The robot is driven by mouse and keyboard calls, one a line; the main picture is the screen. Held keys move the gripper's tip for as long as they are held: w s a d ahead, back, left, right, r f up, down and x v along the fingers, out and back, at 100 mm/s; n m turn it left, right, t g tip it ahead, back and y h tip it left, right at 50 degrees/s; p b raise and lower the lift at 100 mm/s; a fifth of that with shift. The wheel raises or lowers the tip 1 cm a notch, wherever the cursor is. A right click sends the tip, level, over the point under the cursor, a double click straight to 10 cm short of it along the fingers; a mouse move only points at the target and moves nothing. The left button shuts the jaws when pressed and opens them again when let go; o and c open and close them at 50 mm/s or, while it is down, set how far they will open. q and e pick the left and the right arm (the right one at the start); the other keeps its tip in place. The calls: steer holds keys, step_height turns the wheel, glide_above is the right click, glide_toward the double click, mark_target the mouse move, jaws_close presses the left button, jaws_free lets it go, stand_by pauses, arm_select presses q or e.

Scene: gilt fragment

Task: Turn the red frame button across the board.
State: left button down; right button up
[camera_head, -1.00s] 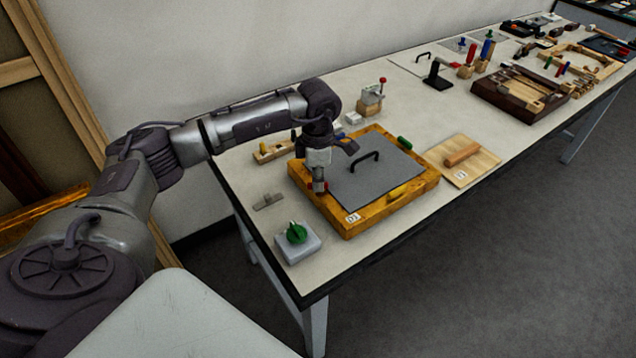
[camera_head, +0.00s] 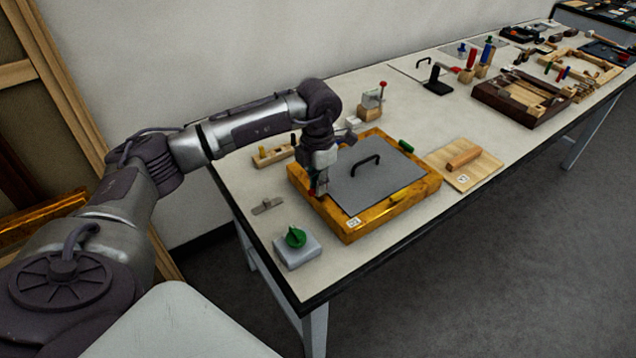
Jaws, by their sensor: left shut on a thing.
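A gilt wooden frame (camera_head: 377,222) lies flat on the bench with a grey board (camera_head: 388,182) inside it, and the board has a black handle (camera_head: 366,162). My left gripper (camera_head: 319,192) points down at the frame's left edge, shut on the red button (camera_head: 311,192), of which only a small part shows. A yellow button (camera_head: 395,197) sits at the front edge and a green button (camera_head: 406,146) at the far right edge. Whether the red button lies across the board is hidden by the fingers. My right gripper is not in view.
A grey box with a green knob (camera_head: 296,238) stands in front of the frame at the left. A flat metal piece (camera_head: 267,206) lies near the bench's left edge. A wooden board with a handle (camera_head: 463,160) lies right of the frame. Several tools and a dark tray (camera_head: 519,100) stand farther back.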

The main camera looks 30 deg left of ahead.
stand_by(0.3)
arm_select(q)
steer(key=c, duration=1.2)
jaws_free()
steer(key=shift+r, duration=0.1)
step_height(320, 180, up, 12)
